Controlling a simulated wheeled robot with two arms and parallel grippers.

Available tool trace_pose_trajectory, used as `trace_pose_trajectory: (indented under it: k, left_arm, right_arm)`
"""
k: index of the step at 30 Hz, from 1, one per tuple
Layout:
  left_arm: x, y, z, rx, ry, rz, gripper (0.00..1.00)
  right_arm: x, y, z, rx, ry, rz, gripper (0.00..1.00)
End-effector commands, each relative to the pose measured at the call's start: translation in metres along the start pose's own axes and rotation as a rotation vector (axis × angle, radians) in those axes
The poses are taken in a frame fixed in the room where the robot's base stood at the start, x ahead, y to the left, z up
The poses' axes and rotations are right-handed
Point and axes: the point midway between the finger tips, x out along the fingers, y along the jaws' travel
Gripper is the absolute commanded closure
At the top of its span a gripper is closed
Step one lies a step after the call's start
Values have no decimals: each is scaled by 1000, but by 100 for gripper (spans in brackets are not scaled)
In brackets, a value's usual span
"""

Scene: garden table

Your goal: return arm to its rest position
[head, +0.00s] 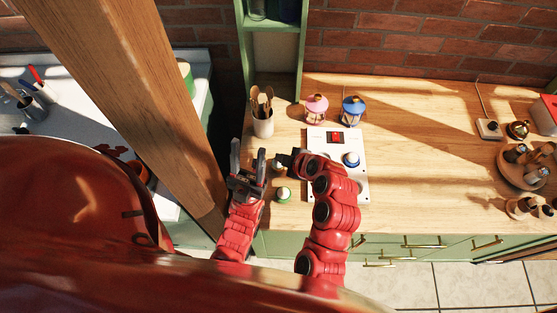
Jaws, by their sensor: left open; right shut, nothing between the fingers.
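My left gripper (248,162) points up at the counter's left front with its two dark fingers apart, open, and nothing shows between them. My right arm reaches up over the front of a white panel (361,188) and bends left at the top. Its gripper (280,162) is shut and empty, just right of my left gripper. The panel carries a red switch (335,137) and a blue-topped knob or button (351,160). A small green and white object (283,195) stands between the two arms. Part of the panel is hidden behind my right arm.
A utensil pot (263,127), a pink lantern (316,110) and a blue lantern (352,111) stand behind the grippers. A thick wooden post (150,90) rises on the left. A round tray (521,176) with jars is far right. The wooden counter (430,160) between is clear.

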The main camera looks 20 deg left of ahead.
Motion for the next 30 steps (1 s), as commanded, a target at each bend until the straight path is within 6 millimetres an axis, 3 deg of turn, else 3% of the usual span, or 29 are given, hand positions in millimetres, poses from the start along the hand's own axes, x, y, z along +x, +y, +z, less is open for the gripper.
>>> trace_pose_trajectory:
  k: [18,30]
  left_arm:
    - [22,-1,-4,0,0,0,50]
    - [22,-1,-4,0,0,0,50]
  right_arm:
    - [-40,30,-29,-1,0,3,100]
    - [-42,31,-30,0,0,1,100]
